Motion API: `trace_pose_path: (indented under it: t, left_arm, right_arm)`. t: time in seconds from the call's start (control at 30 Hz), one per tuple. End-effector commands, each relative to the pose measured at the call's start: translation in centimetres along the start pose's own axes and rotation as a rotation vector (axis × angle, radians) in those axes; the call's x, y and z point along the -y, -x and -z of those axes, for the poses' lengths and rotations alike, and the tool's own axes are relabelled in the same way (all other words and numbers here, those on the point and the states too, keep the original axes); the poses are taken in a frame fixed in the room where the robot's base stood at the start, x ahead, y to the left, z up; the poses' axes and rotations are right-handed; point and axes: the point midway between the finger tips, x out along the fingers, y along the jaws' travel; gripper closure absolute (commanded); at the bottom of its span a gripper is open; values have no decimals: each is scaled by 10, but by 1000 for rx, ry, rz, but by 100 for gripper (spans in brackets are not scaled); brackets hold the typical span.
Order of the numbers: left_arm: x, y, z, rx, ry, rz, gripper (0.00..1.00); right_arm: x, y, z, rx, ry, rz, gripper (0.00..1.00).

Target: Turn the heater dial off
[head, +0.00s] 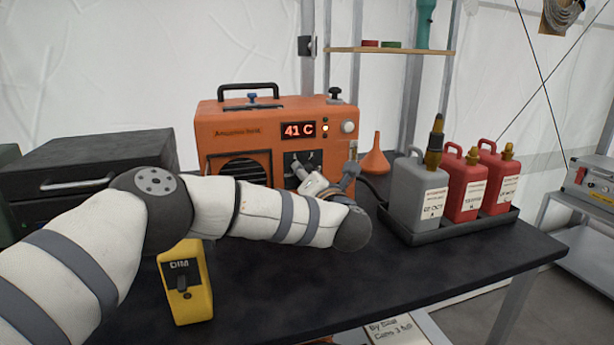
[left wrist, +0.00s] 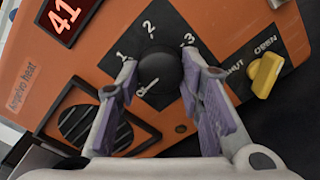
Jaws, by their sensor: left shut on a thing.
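The orange heater (head: 225,120) stands at the back of the dark table, its red display reading 41 C. In the left wrist view, its black round dial (left wrist: 160,72) sits on a dark panel (left wrist: 147,32) marked 1, 2 and 3. A white mark shows at the dial's lower left; I cannot tell the exact setting. My left gripper (head: 300,170) reaches the heater's front. Its purple-padded fingers are shut on the dial, one on each side. In the head view the gripper mostly hides the dial. My right gripper is in neither view.
A yellow valve handle (left wrist: 265,75) marked OPEN and SHUT is right of the dial. An orange funnel (head: 375,158) and a tray (head: 455,232) of grey and red canisters stand to the right. A yellow DIM box (head: 186,285) stands below my arm. The table's front right is clear.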

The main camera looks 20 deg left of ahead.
Motion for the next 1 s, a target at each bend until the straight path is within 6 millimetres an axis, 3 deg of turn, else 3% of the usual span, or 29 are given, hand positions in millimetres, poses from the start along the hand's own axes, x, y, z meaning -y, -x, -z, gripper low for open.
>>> trace_pose_path:
  t: [0.13, 0.17, 0.23, 0.57, 0.67, 1.0]
  left_arm:
    - [-1, 0, -2, 2, 3, -1, 94]
    - [-1, 0, -2, 2, 3, -1, 61]
    - [-1, 0, -1, 2, 2, -1, 46]
    - [0, 3, -1, 1, 0, 1, 46]
    - [1, 20, -2, 3, -1, 3, 46]
    - [1, 105, -1, 2, 0, 3, 46]
  right_arm:
    - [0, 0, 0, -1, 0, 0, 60]
    - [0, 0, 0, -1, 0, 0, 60]
    - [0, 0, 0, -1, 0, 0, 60]
    - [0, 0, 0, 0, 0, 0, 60]
    - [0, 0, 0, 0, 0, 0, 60]
    - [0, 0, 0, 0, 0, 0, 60]
